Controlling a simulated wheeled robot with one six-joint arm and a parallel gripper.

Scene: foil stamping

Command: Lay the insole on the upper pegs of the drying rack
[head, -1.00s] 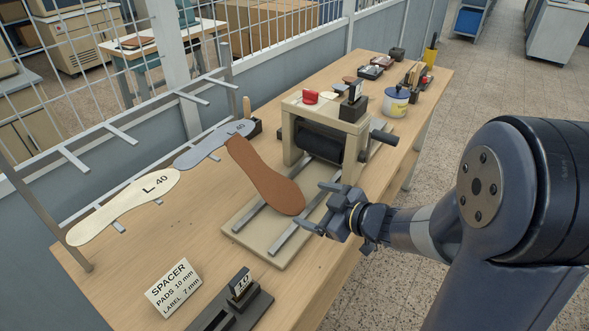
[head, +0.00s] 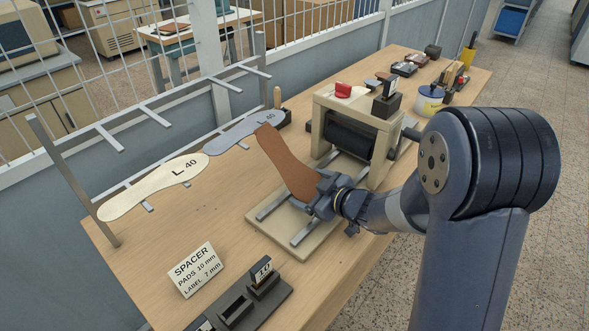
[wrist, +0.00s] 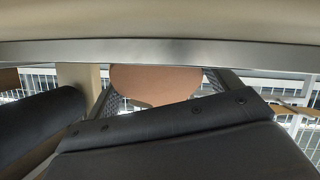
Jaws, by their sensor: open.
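The brown insole (head: 286,160) sits at the front of the press, its near end above the rails and its far end close to the grey sole. My gripper (head: 322,190) is open at its near end. In the wrist view the insole (wrist: 155,84) shows between my two fingers; I cannot tell whether they touch it. The drying rack (head: 72,180) stands at the left. Its upper pegs (head: 153,113) are bare. A cream sole (head: 150,188) and a grey sole (head: 240,133), both marked L 40, lie on its lower pegs.
The beige press (head: 323,108) with a dark roller and a railed bed (head: 270,232) stands mid-table. A spacer sign (head: 196,270) and a dark block holder (head: 243,303) are in front. Pots and small items crowd the back. A white wire fence runs behind the rack.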

